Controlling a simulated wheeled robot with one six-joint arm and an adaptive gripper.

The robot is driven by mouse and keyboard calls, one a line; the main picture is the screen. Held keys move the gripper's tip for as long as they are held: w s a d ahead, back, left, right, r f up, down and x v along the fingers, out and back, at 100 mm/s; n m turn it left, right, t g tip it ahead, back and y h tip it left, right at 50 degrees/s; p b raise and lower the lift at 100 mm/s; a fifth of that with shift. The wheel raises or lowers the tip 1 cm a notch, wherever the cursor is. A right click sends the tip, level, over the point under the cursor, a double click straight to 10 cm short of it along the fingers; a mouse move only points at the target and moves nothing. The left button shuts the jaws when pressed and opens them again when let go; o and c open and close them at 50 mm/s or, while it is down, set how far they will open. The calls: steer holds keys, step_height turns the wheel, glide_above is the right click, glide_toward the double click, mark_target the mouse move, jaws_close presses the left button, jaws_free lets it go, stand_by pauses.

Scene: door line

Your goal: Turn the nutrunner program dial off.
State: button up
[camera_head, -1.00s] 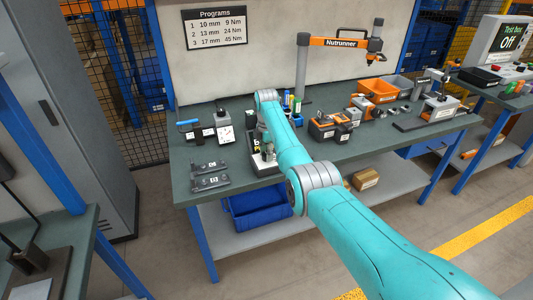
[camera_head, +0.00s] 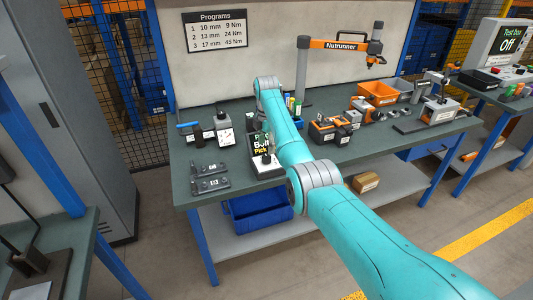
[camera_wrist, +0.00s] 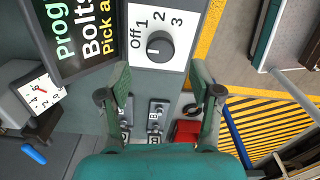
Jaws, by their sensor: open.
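The nutrunner program dial (camera_wrist: 160,46) is a round black knob on a white plate marked Off, 1, 2 and 3, seen in the wrist view. The fingers do not touch the knob.
A black display (camera_wrist: 82,32) with "Bolts" text stands left of the dial plate; it also shows in the head view (camera_head: 262,143). The nutrunner (camera_head: 340,44) hangs above the bench (camera_head: 240,185).

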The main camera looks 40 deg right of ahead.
mark_target(267, 156)
step_height(267, 156, up, 6)
steer(key=shift+r, duration=0.25)
stand_by(0.5)
